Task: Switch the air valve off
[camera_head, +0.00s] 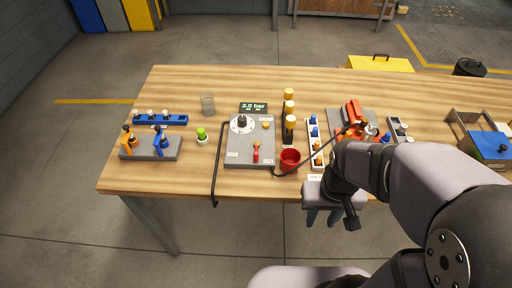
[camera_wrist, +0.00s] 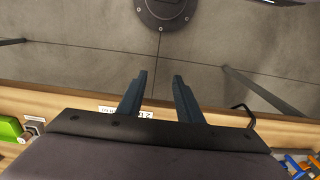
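The grey control panel (camera_head: 265,140) sits near the middle of the wooden table. A small red lever (camera_head: 256,155), which looks like the air valve, is on its front part, with small white labels on either side too small to read. A round dial with a dark knob (camera_head: 242,121) is at its back left. A display (camera_head: 254,107) behind reads 2.0 bar. My gripper (camera_head: 322,219) hangs in front of the table edge, right of the panel and away from the lever. In the wrist view, its two fingers (camera_wrist: 159,88) are apart with nothing between them.
A red cup (camera_head: 290,160) stands at the panel's right front corner. A dark hose (camera_head: 217,170) runs along the panel's left and over the edge.

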